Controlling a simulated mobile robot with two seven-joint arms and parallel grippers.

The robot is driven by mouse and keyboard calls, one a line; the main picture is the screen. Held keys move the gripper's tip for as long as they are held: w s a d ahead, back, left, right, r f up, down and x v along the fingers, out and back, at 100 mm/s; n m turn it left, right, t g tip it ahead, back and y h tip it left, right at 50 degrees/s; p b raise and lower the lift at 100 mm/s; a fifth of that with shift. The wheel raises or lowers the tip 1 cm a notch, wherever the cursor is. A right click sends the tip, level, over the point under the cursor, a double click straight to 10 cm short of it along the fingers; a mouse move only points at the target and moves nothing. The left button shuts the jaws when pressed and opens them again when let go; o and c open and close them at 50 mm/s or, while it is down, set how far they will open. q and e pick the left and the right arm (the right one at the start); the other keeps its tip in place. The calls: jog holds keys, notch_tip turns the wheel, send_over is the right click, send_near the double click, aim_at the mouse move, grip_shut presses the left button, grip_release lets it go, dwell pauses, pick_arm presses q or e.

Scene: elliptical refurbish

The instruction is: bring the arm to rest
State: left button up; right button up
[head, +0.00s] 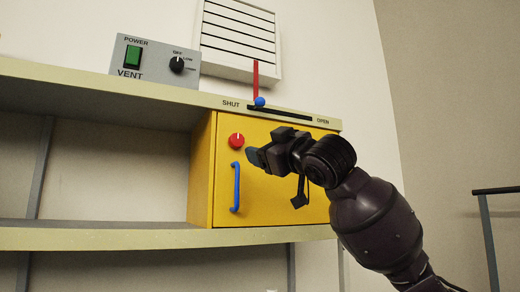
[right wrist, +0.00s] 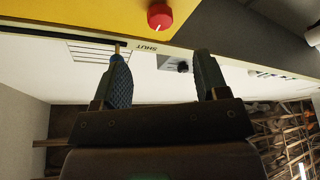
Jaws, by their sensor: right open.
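My right arm comes in from the right in the head view. Its gripper (head: 258,152) is in front of the yellow cabinet (head: 225,200), just right of the red knob (head: 236,140) and above the blue handle (head: 235,187). In the right wrist view the two fingers (right wrist: 163,75) are apart with nothing between them. The wrist picture is upside down, and the red knob (right wrist: 160,14) shows beyond the fingertips. I cannot tell the exact gap to the cabinet front. My left gripper is in neither view.
A red lever (head: 256,78) with a blue ball (head: 259,102) stands near the SHUT end of its slot. A grey VENT box (head: 150,65) and a white louvred vent (head: 238,40) are above the shelf (head: 100,239). A dark rail (head: 495,190) stands at the right.

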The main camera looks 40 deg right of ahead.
dwell(0.5)
jog(key=w+a+f+m+g, duration=0.1)
jog(key=w+f+g, duration=0.3)
jog(key=f, duration=1.6)
jog(key=w+a+f+g, duration=0.1)
jog(key=w+f+g, duration=0.2)
jog(key=f, duration=1.6)
jog(key=s+a+f+m+g, duration=0.15)
jog(key=s+f, duration=0.25)
jog(key=f, duration=0.4)
jog(key=s+a+f+g, duration=0.15)
jog(key=s+f, duration=0.25)
jog(key=f, duration=0.4)
jog(key=s+a+f+m+g, duration=0.1)
jog(key=s+f+g, duration=0.2)
jog(key=s+f, duration=0.35)
jog(key=s+a+f+m+g, duration=0.2)
jog(key=s+f+g, duration=0.1)
jog(key=s+f, duration=0.55)
jog(key=s+a+f+m+g, duration=0.1)
jog(key=s+a+f+g, duration=0.3)
jog(key=s, duration=0.8)
jog(key=w+d+f+t, duration=0.1)
jog(key=w+f+t, duration=0.7)
jog(key=f, duration=0.3)
jog(key=shift+d+f+n+t, duration=0.25)
jog(key=shift+f+n+t, duration=0.15)
jog(key=shift+t, duration=0.4)
